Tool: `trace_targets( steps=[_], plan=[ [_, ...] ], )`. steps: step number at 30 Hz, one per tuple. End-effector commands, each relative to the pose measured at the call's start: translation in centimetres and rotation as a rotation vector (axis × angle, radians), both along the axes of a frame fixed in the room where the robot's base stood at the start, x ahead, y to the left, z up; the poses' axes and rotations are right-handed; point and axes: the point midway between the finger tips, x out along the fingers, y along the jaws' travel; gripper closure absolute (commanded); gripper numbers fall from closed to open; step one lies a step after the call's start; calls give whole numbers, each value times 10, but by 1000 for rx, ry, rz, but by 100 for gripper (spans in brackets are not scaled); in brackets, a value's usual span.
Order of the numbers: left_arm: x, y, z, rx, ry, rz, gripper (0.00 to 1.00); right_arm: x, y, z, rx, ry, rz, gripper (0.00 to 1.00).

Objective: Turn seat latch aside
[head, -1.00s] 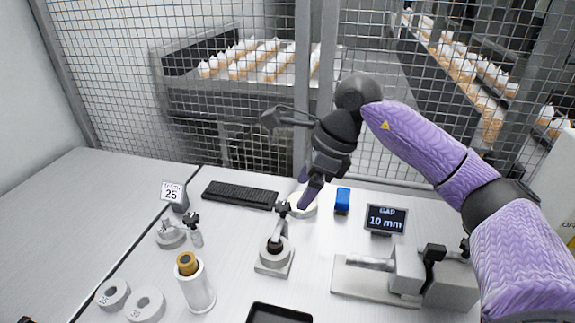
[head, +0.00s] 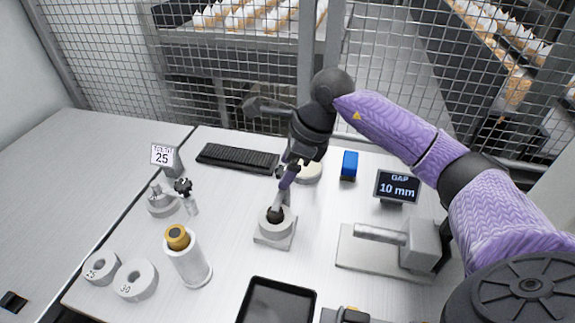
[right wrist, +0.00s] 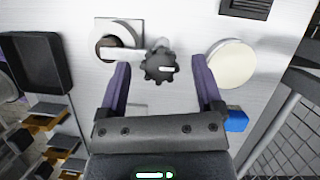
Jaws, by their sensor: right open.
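The seat (head: 262,238) is a grey ring on a square base in the middle of the table; it also shows at the top of the right wrist view (right wrist: 130,28). A metal latch arm (right wrist: 125,54) lies across the ring and ends in a black knob (right wrist: 160,68). My right gripper (head: 286,184) is over the seat, hiding part of the latch in the head view. In the right wrist view the open gripper (right wrist: 160,64) has one finger on each side of the knob, with gaps visible. I cannot tell whether the fingertips reach knob height. My left gripper is not in view.
A white cylinder with a gold top (head: 190,262), two grey rings (head: 136,281) and a small knobbed fixture (head: 162,203) stand left. A pale disc (right wrist: 232,64) and a blue block (head: 349,165) are behind. A gap display (head: 397,187) and metal fixture (head: 385,250) stand right; a black tray (head: 277,302) is in front.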

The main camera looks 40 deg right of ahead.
Motion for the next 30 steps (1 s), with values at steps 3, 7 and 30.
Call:
trace_targets(
  steps=[3,7,30],
  plan=[
    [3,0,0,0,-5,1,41,0,0,0,0,0,0,24],
    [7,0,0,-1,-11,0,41,0,0,0,0,0,0,52],
    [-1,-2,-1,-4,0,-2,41,-2,-4,0,1,1,23,100]
  ],
)
